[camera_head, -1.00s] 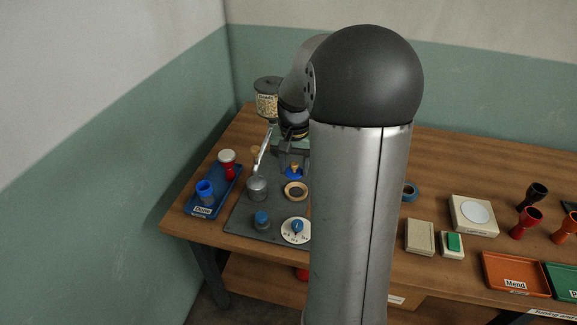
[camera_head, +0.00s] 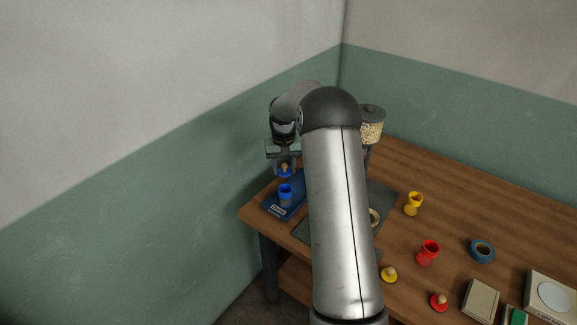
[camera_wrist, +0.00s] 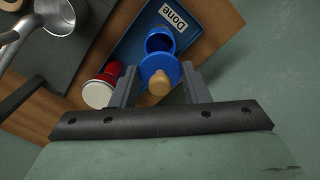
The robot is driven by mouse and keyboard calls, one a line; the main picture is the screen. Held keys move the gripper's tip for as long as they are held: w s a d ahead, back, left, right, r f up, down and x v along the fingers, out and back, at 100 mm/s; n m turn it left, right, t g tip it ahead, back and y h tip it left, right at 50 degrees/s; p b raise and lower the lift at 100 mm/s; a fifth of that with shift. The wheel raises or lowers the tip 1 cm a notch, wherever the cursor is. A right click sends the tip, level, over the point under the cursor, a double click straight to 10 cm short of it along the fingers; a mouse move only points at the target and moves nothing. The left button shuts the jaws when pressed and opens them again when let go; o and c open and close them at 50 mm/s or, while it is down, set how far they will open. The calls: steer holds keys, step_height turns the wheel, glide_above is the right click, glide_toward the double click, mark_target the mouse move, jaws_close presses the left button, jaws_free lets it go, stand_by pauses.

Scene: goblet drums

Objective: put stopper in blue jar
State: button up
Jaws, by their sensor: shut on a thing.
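My gripper (camera_head: 285,168) is shut on a blue stopper (camera_head: 285,173) with a tan knob. In the wrist view the stopper (camera_wrist: 158,72) is between the two fingers (camera_wrist: 159,80). The blue jar (camera_head: 285,196) stands on the blue "Done" tray (camera_head: 270,207), just below the stopper in the head view. In the wrist view the jar (camera_wrist: 160,40) shows its open dark mouth, partly covered by the stopper's edge. The stopper appears above the jar; I cannot tell whether they touch.
A hopper (camera_head: 372,125) stands right of my arm. A yellow jar (camera_head: 413,204), another red jar (camera_head: 428,253) and blue tape (camera_head: 482,250) are farther right. The wall is close at left.

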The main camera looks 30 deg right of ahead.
step_height(320, 180, down, 6)
steer(key=b, duration=0.3)
stand_by(0.3)
steer(key=shift+f+b, duration=0.3)
steer(key=shift+b, duration=0.35)
stand_by(2.0)
steer(key=o, duration=1.5)
steer(key=shift+s, duration=0.1)
steer(key=shift+r, duration=0.1)
steer(key=shift+r+p, duration=1.85)
steer(key=shift+r, duration=1.6)
jaws_close()
